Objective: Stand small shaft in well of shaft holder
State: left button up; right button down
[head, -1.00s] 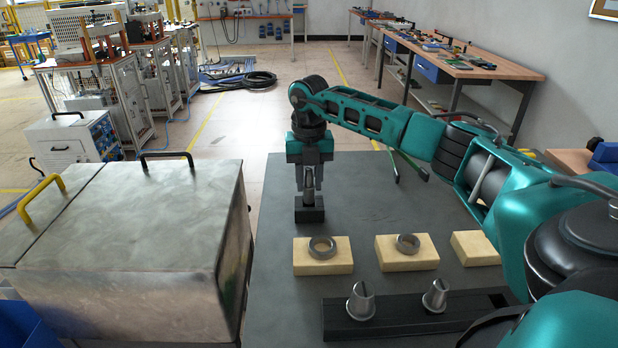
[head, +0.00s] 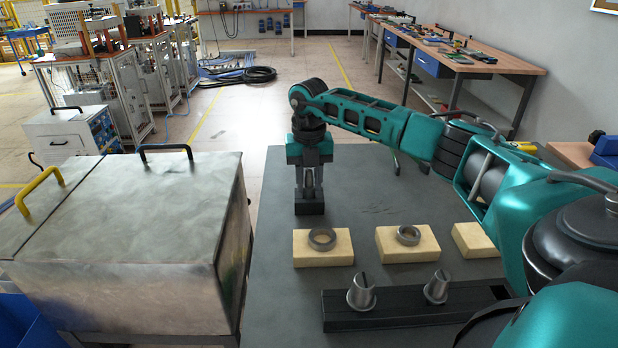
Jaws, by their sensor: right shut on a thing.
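My right gripper (head: 309,190) points straight down at the far left of the dark table, its fingers shut on the small shaft (head: 309,179), a narrow grey metal piece. A small black block (head: 311,208), which looks like the shaft holder, stands directly below the fingers. The shaft is upright and its lower end meets the top of the block. The fingers hide part of it, and I cannot tell how deep it sits in the well. My left gripper is not in view.
Two cream blocks (head: 323,259) (head: 408,252) carry metal rings; a third (head: 473,240) is partly hidden by my arm. A long black rack (head: 400,311) holds two tapered metal pieces (head: 361,291) (head: 437,286). A metal box with handles (head: 130,240) stands left.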

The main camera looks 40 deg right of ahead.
jog(key=shift+f, duration=0.2)
jog(key=c, duration=0.7)
grip_release()
jog(key=shift+c, duration=0.2)
jog(key=shift+f, duration=0.1)
notch_tip(320, 180, up, 13)
